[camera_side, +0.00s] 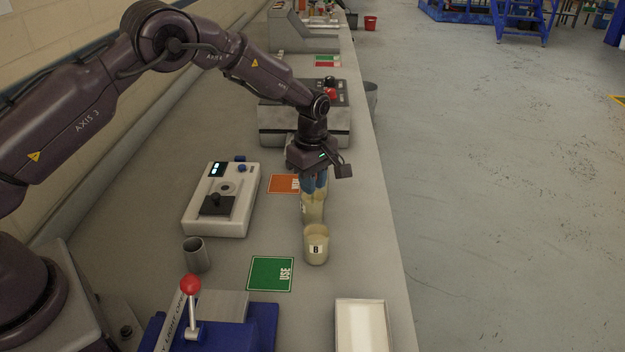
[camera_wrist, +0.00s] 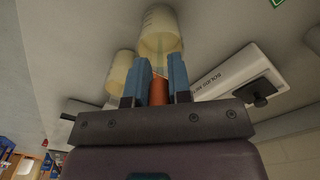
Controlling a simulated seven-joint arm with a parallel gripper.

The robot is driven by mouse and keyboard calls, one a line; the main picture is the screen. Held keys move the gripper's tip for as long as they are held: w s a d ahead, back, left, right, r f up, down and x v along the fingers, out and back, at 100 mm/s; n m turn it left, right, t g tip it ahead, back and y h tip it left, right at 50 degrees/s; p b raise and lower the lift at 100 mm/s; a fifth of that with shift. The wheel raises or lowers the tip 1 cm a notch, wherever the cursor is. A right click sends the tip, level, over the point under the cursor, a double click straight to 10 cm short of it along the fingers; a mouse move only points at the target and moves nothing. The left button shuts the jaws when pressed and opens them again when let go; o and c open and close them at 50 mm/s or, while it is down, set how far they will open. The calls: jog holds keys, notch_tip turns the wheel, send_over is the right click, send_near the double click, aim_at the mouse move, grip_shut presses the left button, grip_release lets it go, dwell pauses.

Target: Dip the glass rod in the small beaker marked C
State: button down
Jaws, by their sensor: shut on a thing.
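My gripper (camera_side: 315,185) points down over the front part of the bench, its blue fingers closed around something. The beaker marked B (camera_side: 316,248) stands just nearer the camera. Two beakers show in the wrist view, one ahead of the fingers (camera_wrist: 160,30) and one to the left (camera_wrist: 119,72). No letter C is legible.
A white meter (camera_side: 218,205) stands left of the beakers. A grey cup (camera_side: 195,256), a green card (camera_side: 270,274) and an orange card (camera_side: 281,184) lie around. A blue fixture with a red-knobbed lever (camera_side: 190,300) and a white tray (camera_side: 362,325) are at the front.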

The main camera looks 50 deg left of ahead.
dwell(0.3)
jog(key=shift+r, duration=4.05)
jog(key=shift+r, duration=1.5)
